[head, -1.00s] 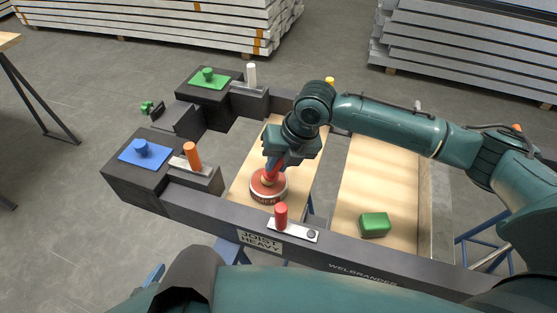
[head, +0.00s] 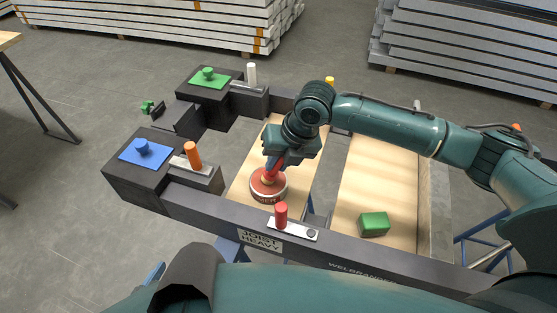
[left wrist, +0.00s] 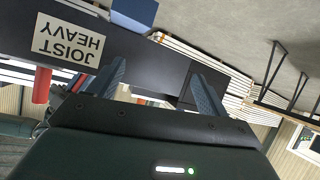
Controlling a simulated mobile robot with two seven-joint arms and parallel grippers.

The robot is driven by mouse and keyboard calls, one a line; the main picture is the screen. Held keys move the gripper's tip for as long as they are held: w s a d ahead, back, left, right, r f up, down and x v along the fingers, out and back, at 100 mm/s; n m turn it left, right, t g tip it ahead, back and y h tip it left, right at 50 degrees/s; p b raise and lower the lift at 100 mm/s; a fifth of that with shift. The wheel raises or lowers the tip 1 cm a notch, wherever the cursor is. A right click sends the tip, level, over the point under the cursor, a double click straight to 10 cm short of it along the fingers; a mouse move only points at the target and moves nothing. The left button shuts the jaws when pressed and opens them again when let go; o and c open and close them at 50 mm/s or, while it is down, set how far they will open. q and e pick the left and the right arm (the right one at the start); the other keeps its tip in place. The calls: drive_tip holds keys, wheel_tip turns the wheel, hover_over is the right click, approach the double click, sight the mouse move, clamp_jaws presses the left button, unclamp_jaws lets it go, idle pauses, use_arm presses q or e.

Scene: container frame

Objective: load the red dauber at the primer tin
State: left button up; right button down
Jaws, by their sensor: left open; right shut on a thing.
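My right gripper (head: 274,161) is shut on the red dauber (head: 273,171) and holds it upright over the red primer tin (head: 266,198). The dauber's lower end is at the tin's top; whether it dips inside or only touches is too small to tell. The tin stands on a pale board inside the dark frame. My left gripper (left wrist: 157,76) is open and empty in the left wrist view, with the frame's front beam behind its fingers. It does not show clearly in the head view.
The dark frame's front beam (head: 350,261) carries a plate with an upright red peg (head: 281,214). A green block (head: 374,223) lies on the right board. Blue (head: 143,152) and green (head: 209,79) pads with knobs sit on the left corners, near orange (head: 193,156) and white (head: 251,75) pegs.

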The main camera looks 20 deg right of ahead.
drive_tip(key=shift+r+p, duration=1.6)
drive_tip(key=shift+p, duration=0.25)
drive_tip(key=shift+r+p, duration=0.35)
drive_tip(key=shift+p, duration=0.05)
wheel_tip(320, 180, up, 3)
drive_tip(key=p, duration=0.2)
drive_tip(key=shift+f+p, duration=0.2)
drive_tip(key=shift+p, duration=0.2)
drive_tip(key=shift+r, duration=0.2)
use_arm(q)
drive_tip(key=shift+s+a+r+g+y, duration=0.2)
drive_tip(key=shift+a+r+g+y, duration=0.1)
drive_tip(key=shift+a+r, duration=0.3)
drive_tip(key=shift+s+a+r+g+y, duration=0.2)
drive_tip(key=shift+a+r+y, duration=0.1)
drive_tip(key=shift+a+r, duration=0.25)
drive_tip(key=shift+d+r+p, duration=0.15)
drive_tip(key=shift+r+p, duration=0.05)
drive_tip(key=shift+p, duration=0.1)
use_arm(e)
drive_tip(key=shift+r, duration=0.1)
